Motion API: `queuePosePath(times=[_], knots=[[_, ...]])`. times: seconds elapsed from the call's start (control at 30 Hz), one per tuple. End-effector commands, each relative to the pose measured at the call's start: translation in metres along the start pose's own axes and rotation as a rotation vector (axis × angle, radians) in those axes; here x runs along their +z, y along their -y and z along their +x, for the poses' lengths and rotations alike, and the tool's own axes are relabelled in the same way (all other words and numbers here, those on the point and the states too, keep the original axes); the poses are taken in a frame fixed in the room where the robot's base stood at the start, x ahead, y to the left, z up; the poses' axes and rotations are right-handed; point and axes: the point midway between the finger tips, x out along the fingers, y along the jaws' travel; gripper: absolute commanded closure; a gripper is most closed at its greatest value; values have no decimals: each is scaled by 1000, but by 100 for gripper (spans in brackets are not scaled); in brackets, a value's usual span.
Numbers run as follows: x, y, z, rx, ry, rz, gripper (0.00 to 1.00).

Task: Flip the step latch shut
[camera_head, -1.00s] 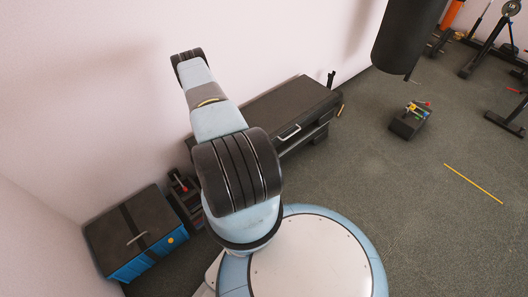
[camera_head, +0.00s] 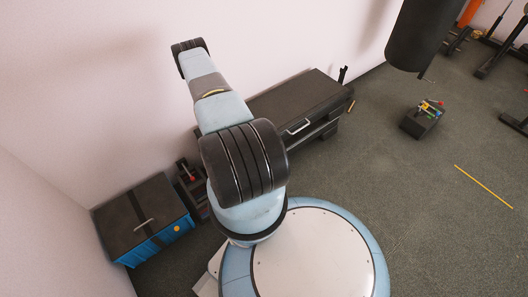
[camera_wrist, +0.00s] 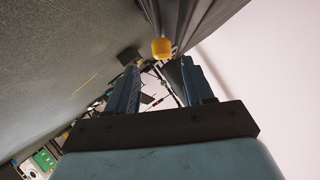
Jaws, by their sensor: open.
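The wrist view shows a rounded yellow knob (camera_wrist: 161,48) on a dark strip, ahead of my gripper and near the gap between its fingers. It may belong to the step latch, but I cannot tell for sure. My gripper (camera_wrist: 160,80) has two blue fingers spread apart with nothing held between them. The knob looks apart from both fingers. In the head view my gripper is hidden behind my arm. There a long black bench (camera_head: 296,100) with a silver handle stands along the wall, with a small yellow-orange piece (camera_head: 351,105) at its right end.
A blue box (camera_head: 145,240) with a black lid and yellow knob stands lower left, beside a dark unit with a red-tipped lever (camera_head: 191,178).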

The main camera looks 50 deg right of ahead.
Motion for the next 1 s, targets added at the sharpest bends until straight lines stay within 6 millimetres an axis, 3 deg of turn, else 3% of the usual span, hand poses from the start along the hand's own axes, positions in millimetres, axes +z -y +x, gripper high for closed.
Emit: queuePosePath(times=[0.3, 0.5, 1.0], knots=[[0, -2, -63, -1, 3, -3, 48], [0, -3, -89, 0, 3, -3, 48], [0, -3, -99, -2, 2, -4, 48]])
